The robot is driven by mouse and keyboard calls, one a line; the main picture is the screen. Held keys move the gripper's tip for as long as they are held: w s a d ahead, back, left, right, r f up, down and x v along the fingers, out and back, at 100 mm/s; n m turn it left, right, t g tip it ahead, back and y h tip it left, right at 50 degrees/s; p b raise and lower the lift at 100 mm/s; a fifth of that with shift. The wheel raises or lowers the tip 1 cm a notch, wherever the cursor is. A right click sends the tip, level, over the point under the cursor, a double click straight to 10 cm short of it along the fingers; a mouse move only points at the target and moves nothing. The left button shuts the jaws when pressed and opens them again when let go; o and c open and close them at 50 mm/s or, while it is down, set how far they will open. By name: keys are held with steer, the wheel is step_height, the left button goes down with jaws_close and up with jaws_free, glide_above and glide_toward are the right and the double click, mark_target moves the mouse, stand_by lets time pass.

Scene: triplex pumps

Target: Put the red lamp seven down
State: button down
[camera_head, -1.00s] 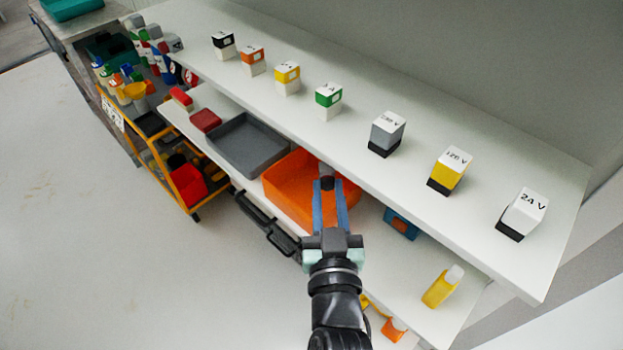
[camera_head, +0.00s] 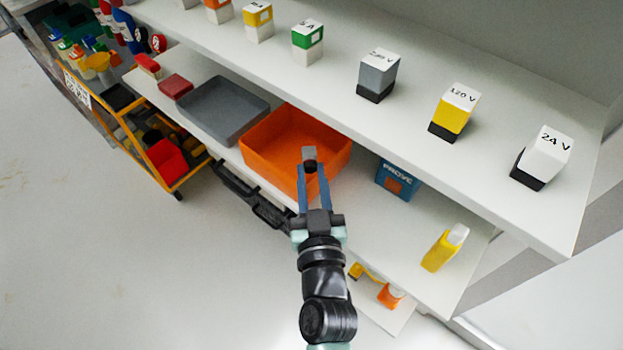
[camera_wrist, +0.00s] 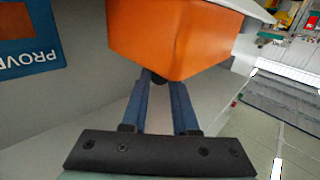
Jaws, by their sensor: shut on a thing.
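My gripper (camera_head: 311,170) is shut on a small grey-and-black piece (camera_head: 310,154), held between its blue fingertips. No red shows on this piece, so I cannot tell whether it is lamp seven. In the head view it appears in front of the inside of the orange bin (camera_head: 262,153), near the bin's right front part. I cannot tell its height over the bin. In the wrist view the orange bin (camera_wrist: 170,45) fills the area beyond the fingertips, and only a dark bit of the piece (camera_wrist: 158,79) shows between them.
The grey tray (camera_head: 222,110) stands left of the bin, the blue box (camera_head: 397,180) right of it. A yellow bottle (camera_head: 440,252) stands at right. Open floor lies at left (camera_head: 90,230).

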steer(key=shift+r, duration=0.1)
steer(key=shift+f+b, duration=0.65)
steer(key=shift+f, duration=0.1)
steer(key=c, duration=0.7)
jaws_free()
steer(key=shift+s+a+f, duration=0.1)
steer(key=shift+f, duration=0.05)
steer(key=shift+r+p, duration=0.35)
steer(key=shift+p, duration=0.05)
steer(key=s, duration=0.8)
steer(key=s+r, duration=0.1)
steer(key=s, duration=0.2)
steer(key=shift+s+b, duration=0.3)
steer(key=shift+s, duration=0.1)
